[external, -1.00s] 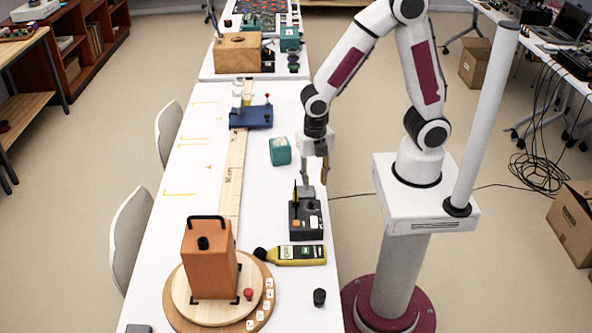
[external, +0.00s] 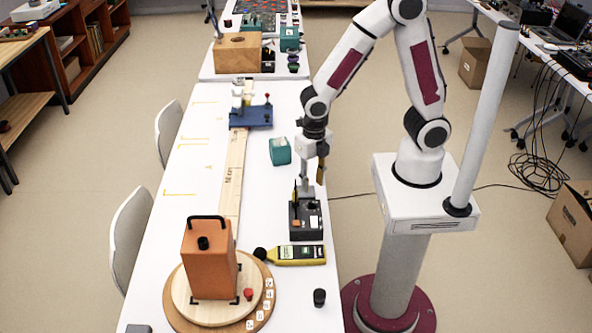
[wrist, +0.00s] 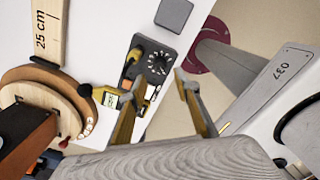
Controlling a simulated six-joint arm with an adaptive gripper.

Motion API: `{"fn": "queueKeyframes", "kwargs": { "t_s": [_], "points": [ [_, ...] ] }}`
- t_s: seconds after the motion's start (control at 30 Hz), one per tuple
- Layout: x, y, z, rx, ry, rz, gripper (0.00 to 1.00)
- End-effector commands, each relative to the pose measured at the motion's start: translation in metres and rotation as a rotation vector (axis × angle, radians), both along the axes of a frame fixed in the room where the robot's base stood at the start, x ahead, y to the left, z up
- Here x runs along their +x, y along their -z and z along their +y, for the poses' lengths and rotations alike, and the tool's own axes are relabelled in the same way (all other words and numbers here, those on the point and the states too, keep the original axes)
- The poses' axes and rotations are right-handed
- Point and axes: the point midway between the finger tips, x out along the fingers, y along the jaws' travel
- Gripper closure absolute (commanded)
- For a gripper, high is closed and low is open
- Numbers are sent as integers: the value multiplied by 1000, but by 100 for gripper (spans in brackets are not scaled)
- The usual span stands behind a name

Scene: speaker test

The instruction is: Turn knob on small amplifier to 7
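The small amplifier is a dark box (external: 306,222) on the table near its right edge, with an orange patch and a white label on its front. In the wrist view its top panel carries a round dial knob (wrist: 157,63) ringed by white marks. The knob's setting is too small to read. My gripper (external: 313,184) points down just above the amplifier's back part. In the wrist view my gripper (wrist: 159,78) is open, with its yellowish fingertips apart on either side near the knob. I cannot tell whether a finger touches it.
A yellow meter (external: 298,255) lies just in front of the amplifier. An orange speaker box (external: 208,265) stands on a round wooden turntable (external: 181,308). A wooden ruler (external: 232,180) and a teal cube (external: 280,151) are further back. A small black knob-like piece (external: 319,297) stands at the front right.

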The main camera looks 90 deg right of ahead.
Motion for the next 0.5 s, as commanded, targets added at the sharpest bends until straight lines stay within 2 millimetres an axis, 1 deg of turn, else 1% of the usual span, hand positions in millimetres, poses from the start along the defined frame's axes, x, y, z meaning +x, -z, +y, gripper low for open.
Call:
{"fn": "queueKeyframes", "kwargs": {
  "t_s": [0.17, 0.5],
  "points": [
    [-1, 12, 0, 0, 0, 4, 68],
    [-1, 44, 0, 0, 1, 4, 68]
  ]
}}
